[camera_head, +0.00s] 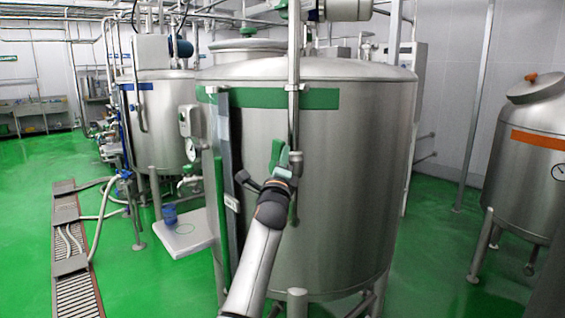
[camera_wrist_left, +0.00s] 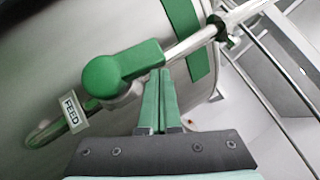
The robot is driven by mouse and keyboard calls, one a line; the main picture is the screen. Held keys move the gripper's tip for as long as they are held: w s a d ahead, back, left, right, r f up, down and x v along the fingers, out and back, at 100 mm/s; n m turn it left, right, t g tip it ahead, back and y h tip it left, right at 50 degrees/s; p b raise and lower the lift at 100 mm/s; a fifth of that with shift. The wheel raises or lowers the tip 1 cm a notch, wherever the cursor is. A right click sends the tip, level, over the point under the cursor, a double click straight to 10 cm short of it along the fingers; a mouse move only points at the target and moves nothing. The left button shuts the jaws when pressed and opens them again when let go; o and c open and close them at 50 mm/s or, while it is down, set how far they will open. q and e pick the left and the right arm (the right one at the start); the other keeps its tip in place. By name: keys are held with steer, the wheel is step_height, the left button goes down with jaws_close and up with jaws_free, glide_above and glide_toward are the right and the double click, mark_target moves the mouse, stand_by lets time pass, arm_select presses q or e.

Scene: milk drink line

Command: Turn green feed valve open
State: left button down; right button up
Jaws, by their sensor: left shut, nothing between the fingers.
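The green feed valve (camera_wrist_left: 125,75) shows in the left wrist view as a thick green head on a steel pipe. A white FEED tag (camera_wrist_left: 71,108) hangs by it, and a green strip shows at the lower left. In the head view a narrow green part of the valve (camera_head: 274,156) shows in front of the large steel tank, partly covered by my gripper. My left gripper (camera_head: 284,150) is shut and empty. Its pale green fingers (camera_wrist_left: 160,78) lie together, tips close beside the green head; I cannot tell whether they touch.
The large steel tank (camera_head: 340,180) fills the middle, with a vertical pipe (camera_head: 293,105) down its front. An orange-banded tank (camera_head: 530,150) stands at right. Green floor is open between the tanks.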

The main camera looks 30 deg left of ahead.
arm_select(q)
steer(key=shift+w+a+r, duration=0.2)
steer(key=shift+a+r, duration=0.05)
steer(key=shift+r, duration=0.1)
stand_by(0.6)
